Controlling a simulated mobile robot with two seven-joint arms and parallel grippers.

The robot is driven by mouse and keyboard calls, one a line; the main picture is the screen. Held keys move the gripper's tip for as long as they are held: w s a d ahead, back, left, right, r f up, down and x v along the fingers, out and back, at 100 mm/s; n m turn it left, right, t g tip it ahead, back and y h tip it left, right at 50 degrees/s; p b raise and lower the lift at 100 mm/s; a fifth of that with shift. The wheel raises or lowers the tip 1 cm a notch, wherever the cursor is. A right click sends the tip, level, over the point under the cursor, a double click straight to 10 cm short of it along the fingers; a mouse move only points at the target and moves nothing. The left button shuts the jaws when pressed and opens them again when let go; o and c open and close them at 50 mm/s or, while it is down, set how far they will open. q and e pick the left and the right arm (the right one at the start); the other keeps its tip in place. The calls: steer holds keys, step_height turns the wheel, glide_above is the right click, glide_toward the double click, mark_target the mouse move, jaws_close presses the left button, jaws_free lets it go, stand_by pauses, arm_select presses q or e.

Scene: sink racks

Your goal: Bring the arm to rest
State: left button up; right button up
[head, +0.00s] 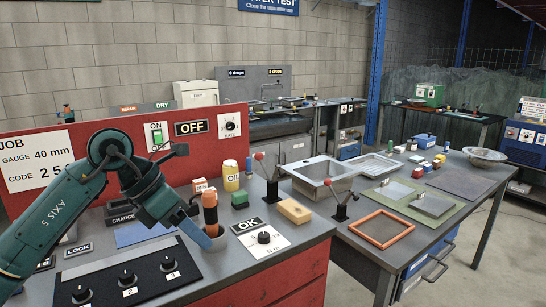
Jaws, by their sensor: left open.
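My left arm comes in from the left in the head view. My left gripper (196,226) is open and points down to the right, close beside an orange-handled tool (210,208). The tool stands upright in a round blue-grey holder (213,240) on the grey bench. From this angle I cannot tell whether the fingers touch the tool or the holder. The far finger is partly hidden. My right gripper is not in view.
A red panel (236,122) with switches and signs rises behind the arm. A black knob panel (130,278) lies in front. A yellow can (231,178), a green block (240,201) and a tan block (294,211) stand to the right. A second table holds a sink tray (322,170).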

arm_select(q)
steer(key=s+d+f+n+h, duration=0.2)
steer(key=s+d+n+h, duration=0.15)
steer(key=d+h, duration=0.3)
steer(key=s+d+f+n+h, duration=0.2)
steer(key=s+d+n+h, duration=0.1)
steer(key=d+n+h, duration=0.4)
steer(key=a+f+n+t+y, duration=0.5)
steer(key=n+t, duration=0.3)
steer(key=n, duration=0.3)
steer(key=a+f+n+t+y, duration=0.45)
steer(key=f+n+t, duration=0.3)
steer(key=n, duration=0.45)
steer(key=s+a+f+n+g+y, duration=0.2)
steer(key=s+f+n+g+y, duration=0.1)
steer(key=s+f+n, duration=0.2)
steer(key=s+a+f+n+g+y, duration=0.2)
steer(key=s+f+n+g+y, duration=0.2)
steer(key=s+f, duration=0.5)
step_height(320, 180, down, 4)
steer(key=shift+f+n, duration=0.25)
steer(key=shift+n, duration=0.2)
